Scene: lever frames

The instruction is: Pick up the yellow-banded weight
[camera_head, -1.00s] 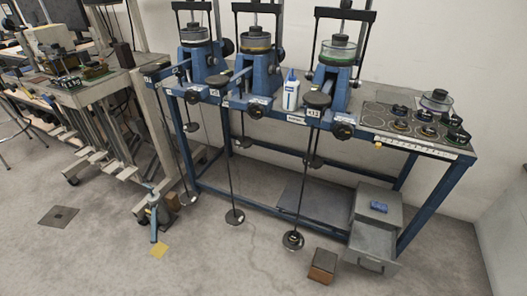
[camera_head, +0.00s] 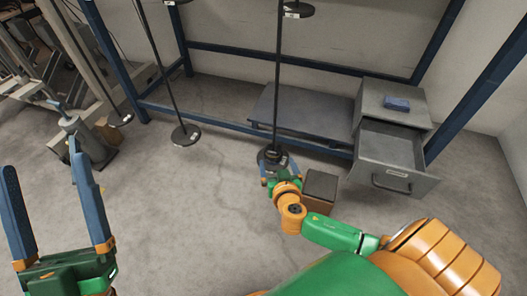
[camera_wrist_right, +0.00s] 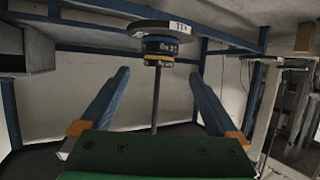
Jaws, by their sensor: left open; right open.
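The yellow-banded weight (camera_wrist_right: 158,57) shows in the right wrist view, where the picture looks upside down. It sits in a small stack around a hanger rod, against a blue-banded weight (camera_wrist_right: 160,44) next to the round hanger pan (camera_wrist_right: 165,28). In the head view this dark stack (camera_head: 271,155) is near the floor at the bottom of the middle rod, and its bands are too small to tell. My right gripper (camera_wrist_right: 160,75) is open, with its fingers on either side of the rod's line; contact cannot be told. My left gripper (camera_head: 42,165) is open and empty at the left.
A brown block (camera_head: 320,190) stands on the floor close to the right of my right gripper. A grey drawer cabinet (camera_head: 392,140) with its drawer open is further right. Another hanger pan (camera_head: 186,136) hangs to the left. The floor in the middle left is clear.

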